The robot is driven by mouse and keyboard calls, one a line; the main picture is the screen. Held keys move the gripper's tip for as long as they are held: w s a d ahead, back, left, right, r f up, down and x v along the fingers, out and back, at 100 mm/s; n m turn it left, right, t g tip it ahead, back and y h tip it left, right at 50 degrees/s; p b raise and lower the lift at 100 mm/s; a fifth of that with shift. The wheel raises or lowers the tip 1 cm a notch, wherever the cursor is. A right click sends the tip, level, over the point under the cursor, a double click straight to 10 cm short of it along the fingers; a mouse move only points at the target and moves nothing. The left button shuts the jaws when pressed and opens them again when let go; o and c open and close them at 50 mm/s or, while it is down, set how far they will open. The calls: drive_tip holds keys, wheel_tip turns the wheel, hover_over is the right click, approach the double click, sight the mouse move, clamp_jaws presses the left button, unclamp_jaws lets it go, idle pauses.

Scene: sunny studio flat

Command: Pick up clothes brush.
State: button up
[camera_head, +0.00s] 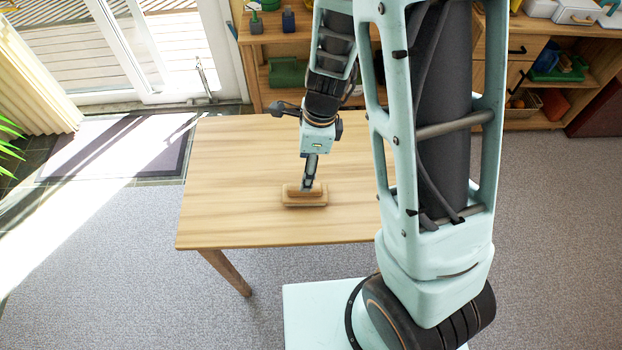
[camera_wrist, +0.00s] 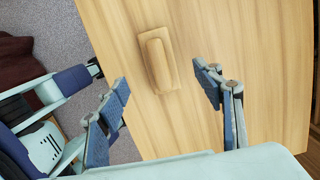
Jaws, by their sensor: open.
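The clothes brush (camera_head: 305,199) is a light wooden block with a raised handle, lying on the wooden table (camera_head: 230,180). In the wrist view the brush (camera_wrist: 159,60) lies ahead of the fingertips, in line with the gap between them. My gripper (camera_head: 308,184) shows over the brush in the head view, pointing down. In the wrist view my gripper (camera_wrist: 165,86) has its two blue-padded fingers wide apart with nothing between them. I cannot tell how far the fingertips are above the table. The underside of the brush is hidden.
The rest of the tabletop is bare. Behind it stands a wooden shelf unit (camera_head: 262,60) with boxes and small items. A sliding door (camera_head: 165,50) and a dark mat (camera_head: 120,147) are at the left. Grey carpet (camera_head: 560,230) is open at the right.

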sight(318, 195)
drive_tip(key=f, duration=0.4)
drive_tip(key=shift+a+f+b, duration=0.35)
drive_tip(key=shift+b, duration=0.05)
drive_tip(key=f, duration=0.4)
drive_tip(key=shift+s+d+f+b, duration=0.15)
drive_tip(key=shift+d+f+b, duration=0.05)
drive_tip(key=shift+f+b, duration=0.15)
drive_tip(key=shift+a+f, duration=0.15)
drive_tip(key=shift+f, duration=0.2)
drive_tip(key=c, duration=1.3)
drive_tip(key=shift+r, duration=0.15)
